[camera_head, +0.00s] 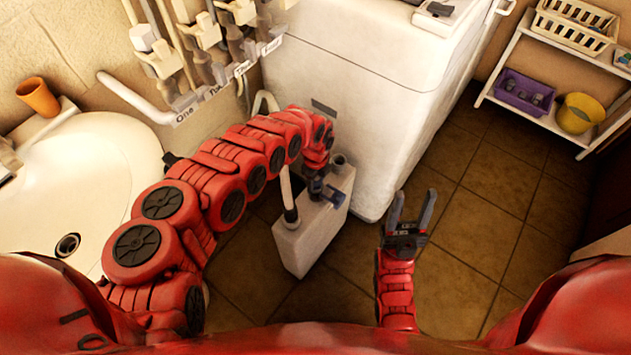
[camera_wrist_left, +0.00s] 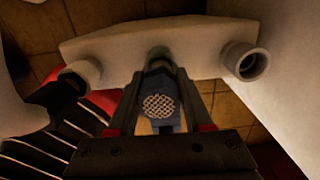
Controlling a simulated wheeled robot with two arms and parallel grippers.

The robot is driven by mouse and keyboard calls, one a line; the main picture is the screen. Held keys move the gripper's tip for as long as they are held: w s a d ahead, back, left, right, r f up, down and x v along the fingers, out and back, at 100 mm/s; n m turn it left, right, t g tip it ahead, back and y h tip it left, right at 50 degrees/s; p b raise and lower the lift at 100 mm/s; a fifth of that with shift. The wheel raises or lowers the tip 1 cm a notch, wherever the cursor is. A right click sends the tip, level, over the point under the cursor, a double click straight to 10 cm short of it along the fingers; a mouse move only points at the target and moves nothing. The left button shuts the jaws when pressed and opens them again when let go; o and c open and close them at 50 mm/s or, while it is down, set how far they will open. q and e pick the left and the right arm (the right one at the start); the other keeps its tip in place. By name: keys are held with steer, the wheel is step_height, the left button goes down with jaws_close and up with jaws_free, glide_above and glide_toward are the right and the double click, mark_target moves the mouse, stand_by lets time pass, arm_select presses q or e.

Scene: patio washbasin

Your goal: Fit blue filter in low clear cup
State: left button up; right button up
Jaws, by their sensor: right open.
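The blue filter (camera_wrist_left: 160,104), with a pale mesh end, sits between the fingers of my left gripper (camera_wrist_left: 160,72) in the left wrist view. In the head view the left gripper (camera_head: 317,187) and the blue filter (camera_head: 334,197) are over the top of a white tank (camera_head: 312,236). The tank's middle port (camera_wrist_left: 158,52) is just beyond the fingertips; whether the filter touches it I cannot tell. No low clear cup can be made out; the ports look white or dark. My right gripper (camera_head: 412,212) is open and empty, right of the tank.
A raised open port (camera_wrist_left: 245,61) and a port with a dark hose (camera_wrist_left: 78,78) flank the middle one. A white cabinet (camera_head: 375,100) stands close behind the tank, and a washbasin (camera_head: 85,180) is at left. Tiled floor (camera_head: 470,225) is free at right.

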arm_select(q)
steer(key=shift+o, duration=0.8)
steer(key=shift+s+f, duration=0.2)
steer(key=shift+f, duration=0.15)
steer(key=shift+s+f, duration=0.1)
steer(key=shift+s+a, duration=0.1)
steer(key=shift+s, duration=0.1)
steer(key=shift+w+r+p, duration=0.1)
steer(key=shift+r+p, duration=0.55)
steer(key=shift+p, duration=0.1)
steer(key=r+p, duration=0.2)
steer(key=r, duration=0.1)
steer(key=r+p, duration=0.1)
steer(key=shift+w+r, duration=0.2)
steer(key=shift+w, duration=0.1)
step_height(320, 180, up, 6)
steer(key=p, duration=0.4)
steer(key=shift+f+p, duration=0.2)
steer(key=shift+p, duration=0.2)
steer(key=shift+f, duration=0.1)
